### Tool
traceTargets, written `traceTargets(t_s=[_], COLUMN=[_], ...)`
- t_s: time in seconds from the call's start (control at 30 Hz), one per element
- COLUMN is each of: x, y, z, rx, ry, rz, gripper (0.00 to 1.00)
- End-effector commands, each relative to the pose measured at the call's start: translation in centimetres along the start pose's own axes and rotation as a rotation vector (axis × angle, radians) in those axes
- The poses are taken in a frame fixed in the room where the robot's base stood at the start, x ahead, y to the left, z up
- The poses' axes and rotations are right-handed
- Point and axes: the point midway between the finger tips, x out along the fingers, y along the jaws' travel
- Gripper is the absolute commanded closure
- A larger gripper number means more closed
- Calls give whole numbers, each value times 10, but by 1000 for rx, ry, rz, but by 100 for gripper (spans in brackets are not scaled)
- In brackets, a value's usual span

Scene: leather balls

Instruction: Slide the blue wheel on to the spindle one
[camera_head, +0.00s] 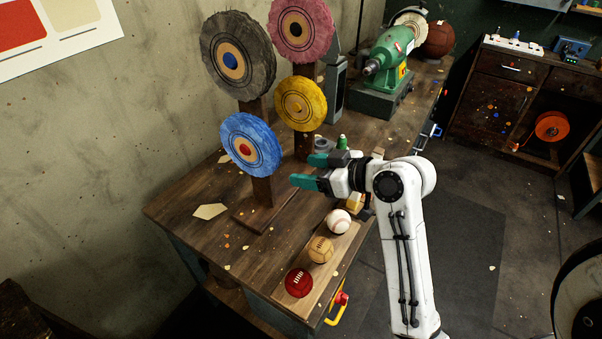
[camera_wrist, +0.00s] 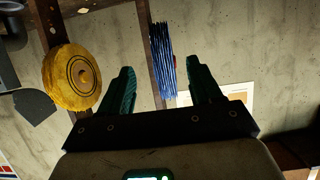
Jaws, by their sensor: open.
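The blue wheel (camera_head: 238,131), a fuzzy disc with a red centre, hangs low on a wooden post in the head view. In the wrist view the blue wheel (camera_wrist: 160,45) shows nearly edge-on, framed between my fingers. My gripper (camera_head: 305,171) is open and empty, with teal fingers pointing left towards the wheel, to its right and apart from it. In the wrist view my gripper (camera_wrist: 160,66) shows both fingers spread. A green machine (camera_head: 389,57) with a bare spindle (camera_head: 371,67) on its left end stands farther back on the bench. Which spindle is "one" I cannot tell.
The yellow wheel (camera_head: 300,104), grey wheel (camera_head: 237,40) and pink wheel (camera_head: 301,22) hang close by. A baseball (camera_head: 338,221), a tan ball (camera_head: 320,249) and a red ball (camera_head: 298,282) line the front edge.

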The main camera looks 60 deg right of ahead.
Motion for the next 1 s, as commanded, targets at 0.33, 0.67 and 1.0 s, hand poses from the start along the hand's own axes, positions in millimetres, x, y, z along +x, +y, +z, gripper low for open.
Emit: traceTargets(t_s=[0.33,0.67,1.0], x=[57,96,101], y=[-1,-1,-1], z=[-1,0,1], rx=[0,0,0], ry=[-4,-3,-3], rz=[-4,-3,-2], gripper=[36,36,36])
